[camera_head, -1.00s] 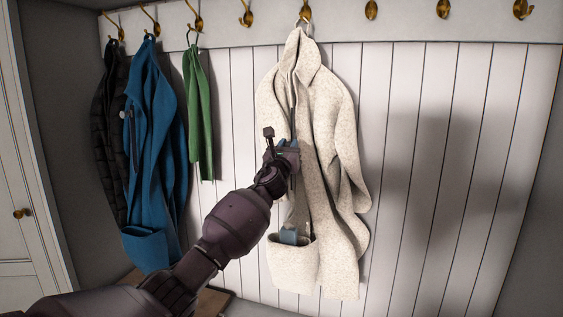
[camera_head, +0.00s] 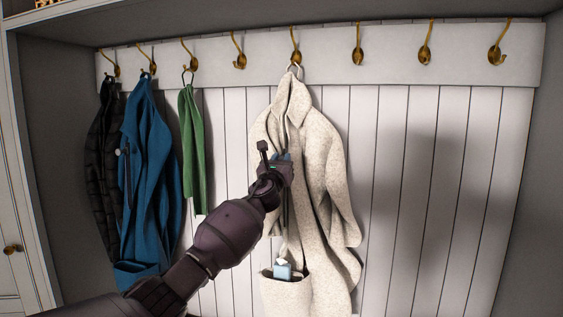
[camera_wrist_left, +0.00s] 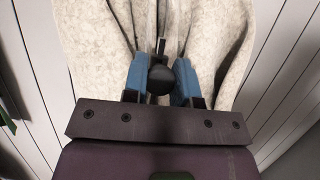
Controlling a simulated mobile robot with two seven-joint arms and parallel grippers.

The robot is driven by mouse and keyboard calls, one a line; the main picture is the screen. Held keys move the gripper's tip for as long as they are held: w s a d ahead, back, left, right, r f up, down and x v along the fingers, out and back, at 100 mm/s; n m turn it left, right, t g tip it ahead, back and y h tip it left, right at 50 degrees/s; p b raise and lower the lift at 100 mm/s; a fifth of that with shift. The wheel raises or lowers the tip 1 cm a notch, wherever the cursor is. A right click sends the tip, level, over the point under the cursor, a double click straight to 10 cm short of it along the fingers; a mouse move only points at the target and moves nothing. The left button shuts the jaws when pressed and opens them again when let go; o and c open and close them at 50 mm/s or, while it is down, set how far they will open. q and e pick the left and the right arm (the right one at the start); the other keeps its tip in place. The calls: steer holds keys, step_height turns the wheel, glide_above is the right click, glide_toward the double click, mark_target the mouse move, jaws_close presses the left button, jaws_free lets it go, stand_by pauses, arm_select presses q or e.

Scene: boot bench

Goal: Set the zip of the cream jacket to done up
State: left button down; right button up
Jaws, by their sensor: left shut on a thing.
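The cream jacket (camera_head: 318,170) hangs from a hook by its loop, its front facing me. In the head view a dark zip line runs down its front, partly hidden by my arm. My left gripper (camera_head: 283,165) is at the upper chest of the jacket, on this line. In the left wrist view my left gripper (camera_wrist_left: 160,82) has its blue fingers closed around a dark rounded zip pull (camera_wrist_left: 160,79). Above the pull, a dark strip runs up between the two cream front edges (camera_wrist_left: 110,35). My right gripper is out of view.
A blue jacket (camera_head: 150,180), a dark quilted jacket (camera_head: 103,165) and a green garment (camera_head: 192,150) hang to the left. A light-blue item (camera_head: 283,271) sticks out of the cream jacket's pocket. Hooks to the right are empty, with bare panelling (camera_head: 450,200) below.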

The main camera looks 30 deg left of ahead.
arm_select(q)
steer(key=c, duration=0.8)
jaws_free()
steer(key=shift+r, duration=0.1)
steer(key=shift+c, duration=0.2)
steer(key=shift+s, duration=0.15)
steer(key=v, duration=1)
steer(key=shift+s+f+b, duration=0.25)
steer(key=shift+b, duration=0.05)
steer(key=shift+d, duration=0.1)
